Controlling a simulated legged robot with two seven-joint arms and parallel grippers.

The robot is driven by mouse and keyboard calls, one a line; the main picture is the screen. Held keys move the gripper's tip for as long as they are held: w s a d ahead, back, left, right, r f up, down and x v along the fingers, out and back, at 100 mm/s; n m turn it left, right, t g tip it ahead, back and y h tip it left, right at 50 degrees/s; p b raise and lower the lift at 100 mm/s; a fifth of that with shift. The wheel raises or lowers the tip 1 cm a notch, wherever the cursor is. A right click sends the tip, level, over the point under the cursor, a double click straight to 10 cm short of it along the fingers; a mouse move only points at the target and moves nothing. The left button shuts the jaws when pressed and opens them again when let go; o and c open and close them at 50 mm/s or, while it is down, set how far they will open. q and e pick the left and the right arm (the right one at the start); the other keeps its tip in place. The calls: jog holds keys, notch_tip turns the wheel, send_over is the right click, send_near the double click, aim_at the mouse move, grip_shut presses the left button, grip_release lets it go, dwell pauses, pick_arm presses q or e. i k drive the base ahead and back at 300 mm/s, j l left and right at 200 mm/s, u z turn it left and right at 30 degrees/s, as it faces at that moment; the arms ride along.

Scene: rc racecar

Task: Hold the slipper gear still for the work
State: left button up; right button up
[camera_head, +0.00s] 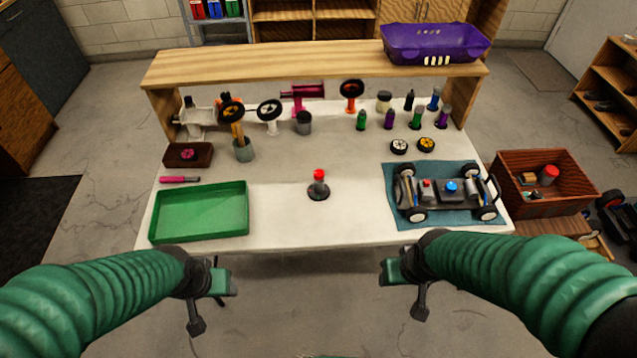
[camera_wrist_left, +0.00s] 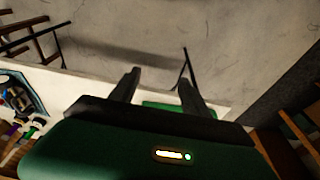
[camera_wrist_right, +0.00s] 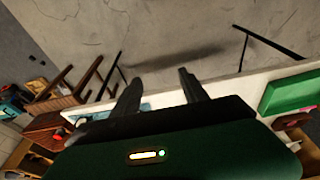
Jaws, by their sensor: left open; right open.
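An RC car chassis (camera_head: 446,190) with black tyres and a blue round part lies on a blue mat (camera_head: 405,217) at the right of the table. I cannot tell for sure which part is the slipper gear; a small pink toothed part (camera_head: 188,154) sits in a brown tray (camera_head: 172,161) at the left. My left gripper (camera_head: 207,310) is open and empty, in front of the table's near edge. It also shows open in the left wrist view (camera_wrist_left: 160,80). My right gripper (camera_head: 408,300) is open and empty, short of the mat; its fingers show apart in the right wrist view (camera_wrist_right: 160,78).
A green tray (camera_head: 200,236) lies front left, with a pink-handled tool (camera_head: 180,179) behind it. A red-topped post (camera_head: 319,184) stands mid-table. Several bottles, wheels and stands line the back under a wooden shelf (camera_head: 310,62). A wooden crate (camera_head: 545,210) stands right. The front middle is clear.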

aim_at(317, 174)
jog(key=u, duration=0.45)
jog(key=i+l+u, duration=0.25)
jog(key=l, duration=0.3)
jog(key=l+u, duration=0.25)
jog(key=l, duration=0.3)
jog(key=l+u, duration=0.25)
jog(key=l, duration=0.3)
jog(key=i+l, duration=0.1)
jog(key=l, duration=0.55)
